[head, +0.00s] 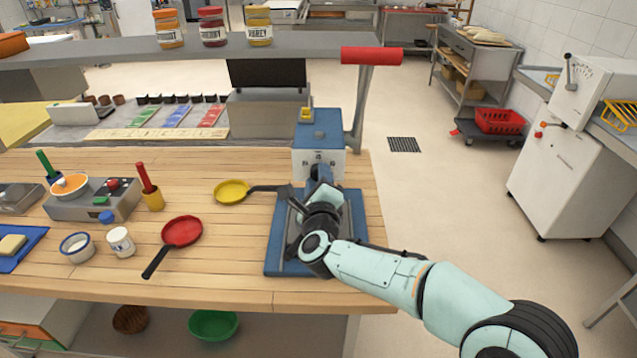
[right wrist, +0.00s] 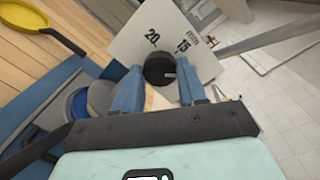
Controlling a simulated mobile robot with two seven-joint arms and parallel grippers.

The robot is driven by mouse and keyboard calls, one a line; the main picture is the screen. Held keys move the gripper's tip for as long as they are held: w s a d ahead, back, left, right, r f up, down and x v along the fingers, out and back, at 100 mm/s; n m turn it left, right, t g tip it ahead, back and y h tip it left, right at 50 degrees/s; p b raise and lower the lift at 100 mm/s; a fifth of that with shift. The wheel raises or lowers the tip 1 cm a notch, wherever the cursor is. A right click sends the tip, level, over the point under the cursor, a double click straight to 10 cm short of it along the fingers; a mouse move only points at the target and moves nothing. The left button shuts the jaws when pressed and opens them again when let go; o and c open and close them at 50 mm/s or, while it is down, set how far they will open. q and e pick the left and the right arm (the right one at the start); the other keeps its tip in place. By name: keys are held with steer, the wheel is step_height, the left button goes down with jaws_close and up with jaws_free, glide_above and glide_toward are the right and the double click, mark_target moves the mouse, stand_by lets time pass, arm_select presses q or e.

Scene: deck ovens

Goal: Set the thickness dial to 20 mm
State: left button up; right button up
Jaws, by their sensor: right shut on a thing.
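The thickness dial is a round black knob (right wrist: 158,69) on a white plate (right wrist: 135,38) in the right wrist view. A white mark on the knob points right, below the 15 and away from the 20. My right gripper (right wrist: 165,80) is shut on the knob, with a blue finger on either side. My left gripper is not in view.
A yellow pan (head: 232,191) and a red pan (head: 182,231) lie on the wooden counter (head: 220,275) left of my arm. A shelf (head: 120,58) with several jars runs above the back, ending in a red bar (head: 371,56).

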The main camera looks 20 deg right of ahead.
steer(key=n+p, duration=0.2)
steer(key=n, duration=0.5)
steer(key=n+p, duration=0.2)
steer(key=n, duration=0.5)
steer(key=shift+a+n+g+h, duration=0.15)
steer(key=shift+n+g+h, duration=0.15)
steer(key=shift+n+h, duration=0.1)
arm_select(q)
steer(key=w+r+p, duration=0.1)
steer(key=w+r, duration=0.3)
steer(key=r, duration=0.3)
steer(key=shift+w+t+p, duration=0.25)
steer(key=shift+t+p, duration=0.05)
steer(key=shift+p, duration=0.1)
arm_select(e)
steer(key=shift+n+h, duration=0.3)
steer(key=shift+n, duration=2.1)
steer(key=shift+f, duration=0.1)
steer(key=o, duration=1.1)
steer(key=shift+c, duration=0.2)
